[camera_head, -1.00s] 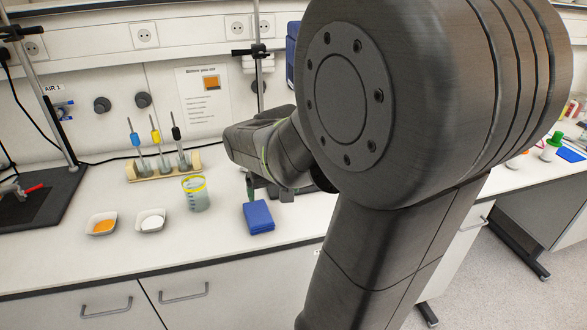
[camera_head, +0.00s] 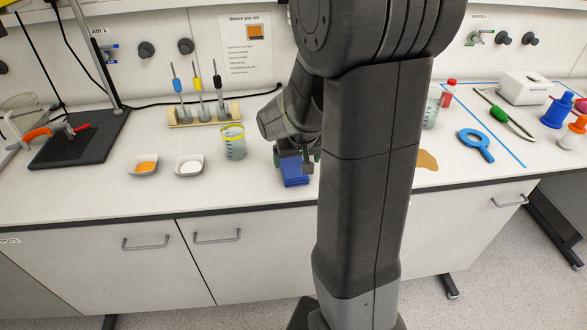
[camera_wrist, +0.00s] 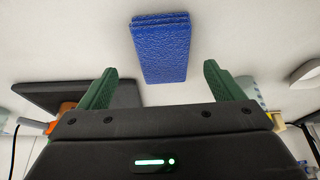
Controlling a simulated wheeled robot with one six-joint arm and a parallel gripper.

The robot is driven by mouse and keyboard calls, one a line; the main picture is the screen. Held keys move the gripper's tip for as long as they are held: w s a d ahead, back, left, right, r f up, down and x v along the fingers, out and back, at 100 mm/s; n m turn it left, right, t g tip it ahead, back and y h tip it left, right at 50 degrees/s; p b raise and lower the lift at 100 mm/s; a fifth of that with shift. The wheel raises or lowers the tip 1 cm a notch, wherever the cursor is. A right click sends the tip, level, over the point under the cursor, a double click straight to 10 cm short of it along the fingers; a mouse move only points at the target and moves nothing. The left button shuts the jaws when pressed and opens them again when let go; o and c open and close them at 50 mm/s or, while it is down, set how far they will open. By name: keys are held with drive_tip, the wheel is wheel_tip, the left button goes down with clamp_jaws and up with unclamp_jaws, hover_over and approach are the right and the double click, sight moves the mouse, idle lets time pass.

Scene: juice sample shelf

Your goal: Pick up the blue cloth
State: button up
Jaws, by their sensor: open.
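The blue cloth (camera_head: 294,172) is a folded, flat pad on the white bench, near the bench's front edge. In the wrist view the blue cloth (camera_wrist: 160,47) lies beyond the fingertips, roughly between their lines and apart from them. My gripper (camera_head: 296,158) is just above and behind the cloth in the head view and hides part of it. In the wrist view my gripper (camera_wrist: 161,75) shows two green fingers spread wide with nothing between them.
Left of the cloth stand a yellow-rimmed beaker (camera_head: 233,143), a dish of white powder (camera_head: 189,166) and a dish of orange powder (camera_head: 144,166). A wooden rack (camera_head: 204,112) is behind them. A blue magnifier-like ring (camera_head: 476,143) lies to the right. Bare bench surrounds the cloth's front.

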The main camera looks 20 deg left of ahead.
sight(294, 168)
drive_tip(key=shift+s+x, duration=0.2)
drive_tip(key=shift+x, duration=2)
drive_tip(key=shift+a, duration=0.15)
drive_tip(key=c, duration=1.1)
